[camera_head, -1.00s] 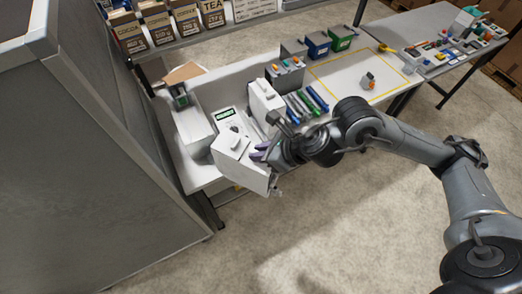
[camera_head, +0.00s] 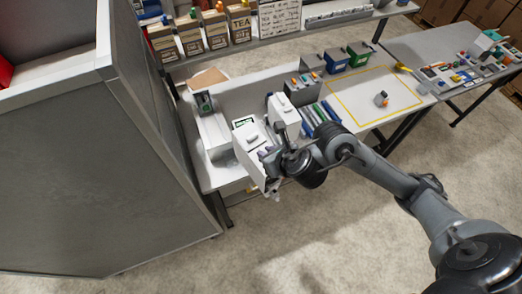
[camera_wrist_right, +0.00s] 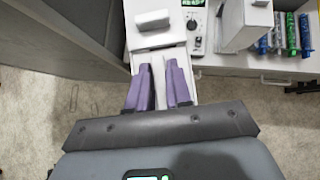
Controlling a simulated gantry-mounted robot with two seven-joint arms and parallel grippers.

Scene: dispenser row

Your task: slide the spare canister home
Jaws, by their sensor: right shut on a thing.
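A white canister (camera_head: 253,155) with a raised handle on top stands at the front of the workbench, partly over its edge. In the right wrist view its top and handle (camera_wrist_right: 152,20) show just ahead of my fingers. My right gripper (camera_head: 266,153) has purple fingers; in the wrist view the right gripper (camera_wrist_right: 160,72) straddles a narrow white part of the canister and is shut on it. A white dispenser with a green display (camera_head: 244,122) is close behind the canister. The canister's lower part and any contact with the dispenser are hidden. My left gripper is not in view.
A second white unit (camera_head: 284,115) stands close on the right, with blue and green tubes (camera_head: 322,112) beyond it. A white box (camera_head: 212,135) stands on the left. A tall grey cabinet (camera_head: 150,180) borders the bench. The yellow-outlined area (camera_head: 365,100) is mostly clear.

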